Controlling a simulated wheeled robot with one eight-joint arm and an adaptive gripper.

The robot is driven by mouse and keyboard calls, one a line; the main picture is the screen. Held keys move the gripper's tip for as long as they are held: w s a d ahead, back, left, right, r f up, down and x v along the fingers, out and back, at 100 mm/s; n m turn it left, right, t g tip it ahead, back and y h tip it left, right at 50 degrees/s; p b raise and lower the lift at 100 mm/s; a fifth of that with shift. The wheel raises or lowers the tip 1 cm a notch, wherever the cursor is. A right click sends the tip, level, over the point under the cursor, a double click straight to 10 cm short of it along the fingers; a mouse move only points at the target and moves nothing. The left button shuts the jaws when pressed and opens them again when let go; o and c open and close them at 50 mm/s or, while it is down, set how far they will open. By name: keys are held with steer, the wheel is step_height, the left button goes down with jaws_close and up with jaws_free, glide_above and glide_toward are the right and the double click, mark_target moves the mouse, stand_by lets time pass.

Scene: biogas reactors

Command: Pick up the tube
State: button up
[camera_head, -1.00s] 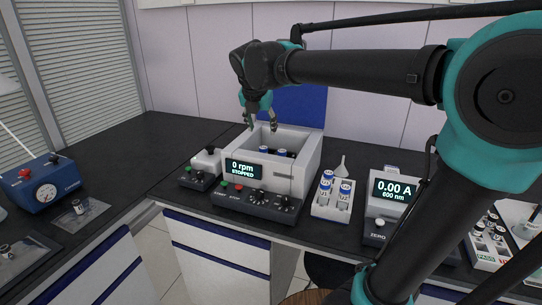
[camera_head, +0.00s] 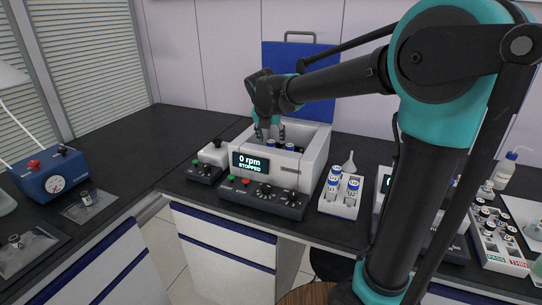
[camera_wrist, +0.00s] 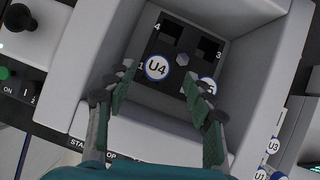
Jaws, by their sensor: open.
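The white centrifuge (camera_head: 312,160) stands open, its display reading 0 rpm STOPPED. Two blue-rimmed tubes sit in its rotor. The tube capped U4 (camera_wrist: 157,67) is in the slot marked 1 and also shows in the head view (camera_head: 271,144). The second tube (camera_wrist: 208,84) is in another slot, its cap partly hidden by my right finger; slots 3 and 4 look empty. My gripper (camera_wrist: 158,76) is open and empty. Its fingers point down into the centrifuge opening, one on each side of the U4 cap in the wrist view. Contact cannot be told.
The centrifuge walls surround my fingers closely, with its blue lid (camera_head: 300,85) raised behind. A white rack (camera_head: 338,207) with several tubes stands to the right, near a funnel (camera_head: 349,162). A blue gauge box (camera_head: 48,174) is far left. The left counter has free room.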

mark_target(270, 142)
steer(key=x, duration=0.5)
steer(key=shift+s+a+f, duration=0.1)
steer(key=shift+a+f, duration=0.1)
steer(key=shift+a, duration=0.05)
steer(key=c, duration=1.2)
